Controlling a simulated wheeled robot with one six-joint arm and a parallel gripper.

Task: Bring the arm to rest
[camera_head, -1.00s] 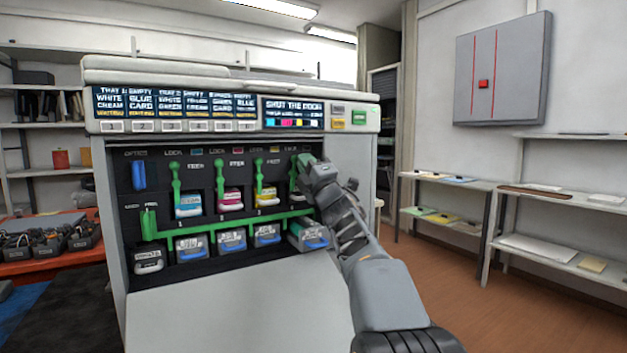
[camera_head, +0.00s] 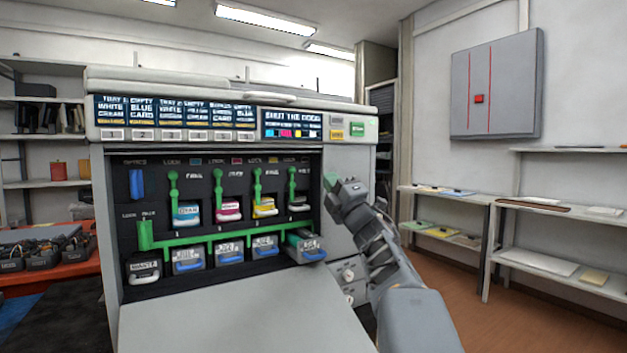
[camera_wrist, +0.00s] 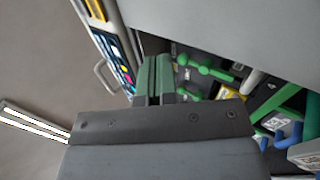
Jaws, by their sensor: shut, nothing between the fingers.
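My gripper (camera_head: 331,182) is in front of the right side of the printer's open bay in the head view. Its green-tipped fingers are together, with nothing between them. It also shows in the wrist view (camera_wrist: 153,78), where the two green fingers lie side by side. The printer (camera_head: 345,135) stands open, with green levers and several cartridges in its bay. The fingers appear apart from the rightmost green lever (camera_head: 292,185). My arm reaches up from the bottom right.
The printer's front door (camera_head: 225,312) is folded down. A drawer unit at the bay's right (camera_head: 306,246) sticks out. A red table (camera_head: 60,275) stands left. Shelves (camera_head: 535,205) line the right wall. Open floor (camera_head: 440,290) lies between them and the printer.

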